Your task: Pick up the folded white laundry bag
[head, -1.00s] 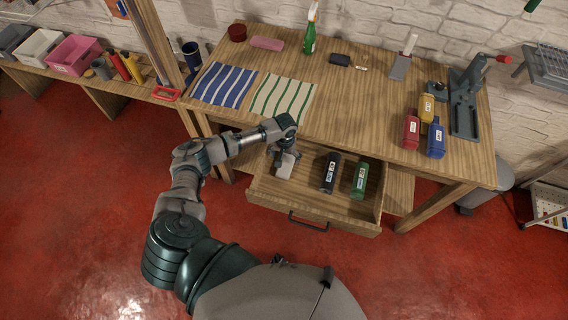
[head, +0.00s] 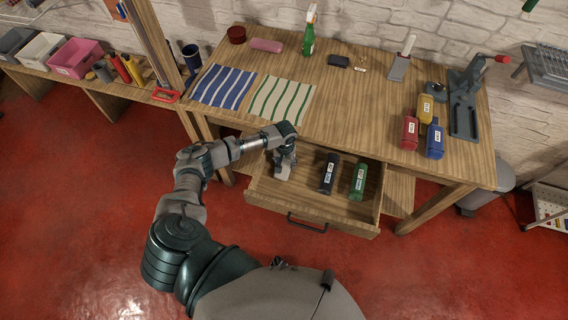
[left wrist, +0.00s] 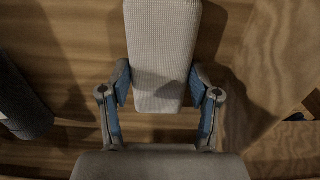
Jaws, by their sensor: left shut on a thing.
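The folded white laundry bag (left wrist: 161,50) is a pale, textured, flat bundle in the left wrist view. It is between the two blue-padded fingers of my left gripper (left wrist: 161,92), which is shut on it. In the head view my left gripper (head: 284,160) is over the left part of the open drawer (head: 305,206). The bag (head: 283,173) shows there only as a small pale patch below the gripper, mostly hidden. I cannot tell whether it touches the drawer floor. My right gripper is not in view.
A black bottle (head: 329,174) and a green bottle (head: 359,181) lie in the drawer to the right. The workbench top (head: 350,110) is above, with striped cloths (head: 282,99) near its left front edge. The drawer's front wall and handle (head: 307,224) face the open red floor.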

